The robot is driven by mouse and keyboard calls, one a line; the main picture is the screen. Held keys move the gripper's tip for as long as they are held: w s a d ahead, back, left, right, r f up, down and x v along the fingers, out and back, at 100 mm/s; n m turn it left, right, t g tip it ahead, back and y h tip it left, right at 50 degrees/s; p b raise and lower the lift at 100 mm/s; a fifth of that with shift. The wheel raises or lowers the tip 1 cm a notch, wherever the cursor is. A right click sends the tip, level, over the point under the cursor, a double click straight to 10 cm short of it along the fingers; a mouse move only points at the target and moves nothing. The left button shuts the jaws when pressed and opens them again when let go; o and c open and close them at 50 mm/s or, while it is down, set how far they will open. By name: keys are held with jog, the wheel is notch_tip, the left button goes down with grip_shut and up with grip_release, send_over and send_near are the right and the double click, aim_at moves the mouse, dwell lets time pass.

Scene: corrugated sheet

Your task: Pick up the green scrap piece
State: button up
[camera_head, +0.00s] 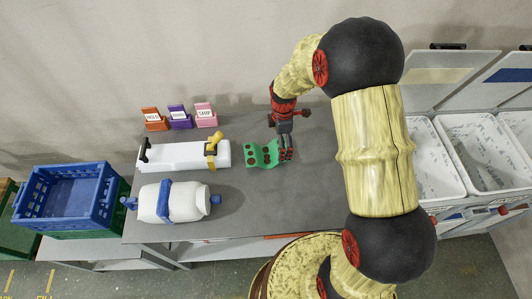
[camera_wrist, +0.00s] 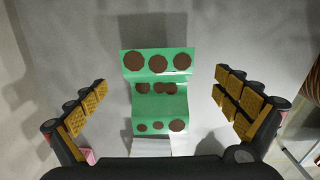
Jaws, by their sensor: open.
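The green scrap piece (camera_head: 262,153) lies on the grey table, just right of a white tool body in the head view. It is a bent, corrugated green sheet with several brown round spots. In the wrist view the green piece (camera_wrist: 157,106) lies in the middle, between the two fingers. My gripper (camera_head: 287,153) is over the right end of the piece. In the wrist view my gripper (camera_wrist: 160,108) is open, with its yellow-padded fingers wide apart on either side and clear of the piece. A pale grey block (camera_wrist: 151,146) shows at the piece's lower edge.
On the table (camera_head: 262,205) are a white device with a yellow clamp (camera_head: 185,156), a white bottle with a blue band (camera_head: 175,200), and orange, purple and pink labelled holders (camera_head: 178,118). A blue crate (camera_head: 68,195) stands left. Open white bins (camera_head: 470,150) stand right.

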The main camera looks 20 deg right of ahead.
aim_at(266, 155)
jog(key=f+b, duration=0.1)
jog(key=f, duration=0.5)
jog(key=shift+w+f+b, duration=0.1)
jog(key=shift+w+b, duration=0.1)
jog(key=shift+b, duration=0.2)
jog(key=shift+c, duration=1.1)
jog(key=c, duration=0.9)
